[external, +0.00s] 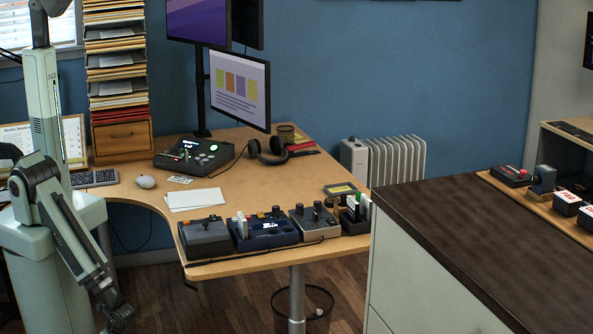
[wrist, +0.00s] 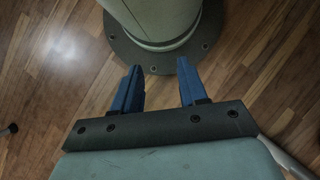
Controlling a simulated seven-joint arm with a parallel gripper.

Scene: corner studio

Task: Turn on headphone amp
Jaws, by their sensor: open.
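No device is readably labelled as the headphone amp. On the wooden desk stand a dark console with green lights (external: 193,153), a grey box with an orange-topped part (external: 205,240), a dark blue box with knobs (external: 264,230) and a greyish-tan box with dark knobs (external: 315,222). Whether any is switched on cannot be told. Black headphones (external: 268,152) lie right of the console. My gripper (external: 118,316) hangs low at the bottom left, away from the desk. In the wrist view my gripper (wrist: 159,76) has its two blue fingers apart, with nothing between them, over the floor.
The desk (external: 240,185) has bare room in its middle, beside white papers (external: 195,199) and a mouse (external: 146,182). Monitors (external: 240,88) stand behind. A dark-topped counter (external: 470,240) is at right, with more boxes on a shelf beyond. A wire bin (external: 302,303) stands under the desk.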

